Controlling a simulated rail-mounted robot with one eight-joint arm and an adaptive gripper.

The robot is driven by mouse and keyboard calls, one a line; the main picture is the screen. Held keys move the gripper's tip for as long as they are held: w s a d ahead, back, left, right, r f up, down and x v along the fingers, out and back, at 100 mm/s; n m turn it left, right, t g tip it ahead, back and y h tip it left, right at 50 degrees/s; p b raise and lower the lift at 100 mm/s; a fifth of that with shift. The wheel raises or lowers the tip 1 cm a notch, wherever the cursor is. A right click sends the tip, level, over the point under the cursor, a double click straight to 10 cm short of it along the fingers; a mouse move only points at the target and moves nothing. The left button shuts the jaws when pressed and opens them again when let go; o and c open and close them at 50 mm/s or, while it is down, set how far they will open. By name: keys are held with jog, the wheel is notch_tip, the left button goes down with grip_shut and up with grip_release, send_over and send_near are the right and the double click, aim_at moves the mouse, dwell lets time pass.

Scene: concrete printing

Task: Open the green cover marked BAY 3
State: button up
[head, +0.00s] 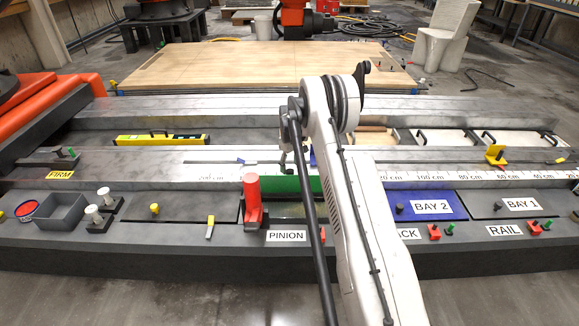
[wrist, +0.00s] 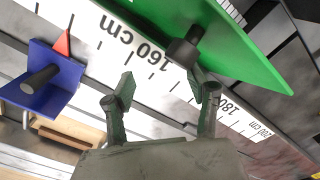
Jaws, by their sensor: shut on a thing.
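The green cover (head: 288,185) stands tilted up at the back of its bay in the head view, left of the blue BAY 2 cover (head: 428,206). An opening (head: 290,210) shows in front of it. No BAY 3 lettering is visible on it; my arm hides its right part. In the wrist view the green cover (wrist: 225,40) fills the upper right, with a dark knob (wrist: 185,50) sticking out from it. The contact is hard to make out.
A red clamp-like block (head: 252,203) stands just left of the opening. A ruler strip (head: 440,178) runs behind the bays. In the wrist view a blue bracket (wrist: 40,80) is near the left edge. A yellow level (head: 160,139) lies in the trough behind.

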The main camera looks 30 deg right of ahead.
notch_tip(320, 180, up, 12)
dwell(0.4)
jog(key=shift+f, duration=0.1)
dwell(0.3)
